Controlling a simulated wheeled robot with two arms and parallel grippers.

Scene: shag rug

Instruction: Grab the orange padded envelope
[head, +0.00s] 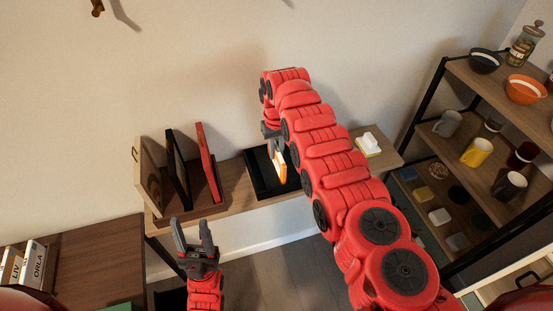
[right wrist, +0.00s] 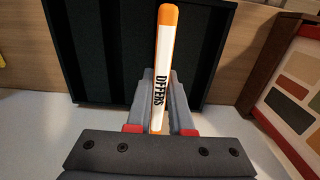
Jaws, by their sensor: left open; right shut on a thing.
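The orange padded envelope (head: 280,166) is seen nearly edge-on, orange with a white face. In the head view the right gripper (head: 272,140) is over the shelf, partly hidden by my own arm. The envelope is held by a black ridged tray (head: 258,180); I cannot tell whether they touch. My left gripper (head: 193,240) is open and empty, in front of the shelf.
Framed boards stand on the wall shelf, including a red one (head: 208,160) and a black one (head: 178,168). A tissue box (head: 368,144) sits at the shelf's right end. A rack with mugs and bowls (head: 525,89) stands at the right. A brown table (head: 90,255) is at lower left.

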